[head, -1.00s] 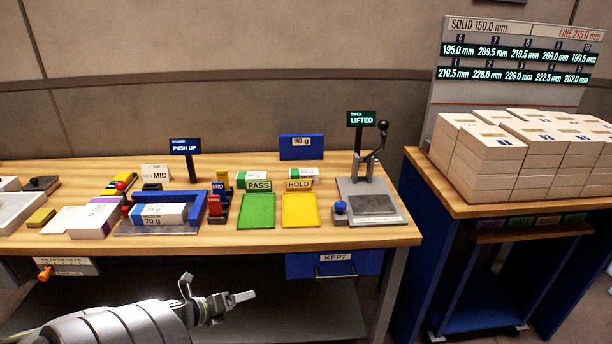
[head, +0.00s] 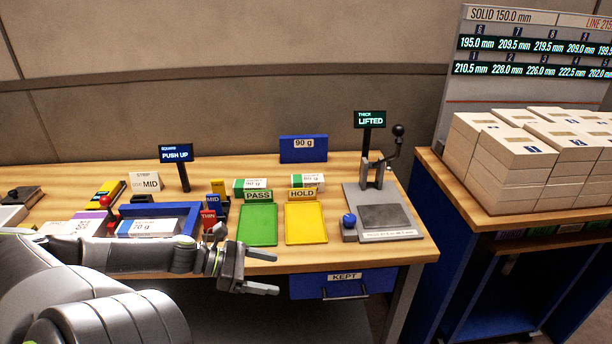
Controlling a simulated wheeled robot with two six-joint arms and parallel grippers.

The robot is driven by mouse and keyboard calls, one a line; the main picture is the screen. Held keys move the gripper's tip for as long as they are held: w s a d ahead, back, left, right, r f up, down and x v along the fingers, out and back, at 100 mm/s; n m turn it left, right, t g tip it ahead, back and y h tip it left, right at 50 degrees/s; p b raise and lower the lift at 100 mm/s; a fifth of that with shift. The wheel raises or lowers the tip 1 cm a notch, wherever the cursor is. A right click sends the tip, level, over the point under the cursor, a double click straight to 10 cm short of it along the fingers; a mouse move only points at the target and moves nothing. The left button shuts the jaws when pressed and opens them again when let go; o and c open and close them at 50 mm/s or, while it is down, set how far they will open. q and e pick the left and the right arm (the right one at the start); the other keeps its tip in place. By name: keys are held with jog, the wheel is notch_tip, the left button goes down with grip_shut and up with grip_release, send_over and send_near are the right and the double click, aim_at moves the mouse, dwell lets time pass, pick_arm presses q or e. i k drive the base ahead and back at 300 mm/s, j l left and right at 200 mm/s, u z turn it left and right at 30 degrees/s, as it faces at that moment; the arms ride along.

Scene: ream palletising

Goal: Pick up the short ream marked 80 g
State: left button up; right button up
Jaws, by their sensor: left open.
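Two small white reams with green ends stand at the back of the bench, one behind the PASS sign (head: 251,184) and one behind the HOLD sign (head: 308,181). Their gram markings are too small to read surely, so I cannot tell which one is marked 80 g. A ream marked 70 g (head: 147,228) lies in the blue squaring frame (head: 186,214), partly hidden by my left arm. My left gripper (head: 277,273) is open and empty at the bench's front edge, in front of the green tray and apart from the reams. My right gripper does not show.
A green tray (head: 258,226) and a yellow tray (head: 305,224) lie empty. A thickness gauge with a lever (head: 388,217) stands to their right. A blue 90 g sign (head: 303,149) stands behind. Stacked white reams (head: 520,150) fill the right table. A blue KEPT drawer (head: 343,284) hangs below.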

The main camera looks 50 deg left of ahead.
aim_at(307, 181)
jog(key=i+j, duration=0.2)
jog(key=j, duration=0.15)
jog(key=i+j, duration=0.2)
jog(key=j, duration=0.2)
jog(key=i+j, duration=0.2)
jog(key=j, duration=0.15)
jog(key=i+j, duration=0.15)
jog(key=j, duration=0.25)
jog(key=i+j, duration=0.2)
jog(key=j, duration=0.15)
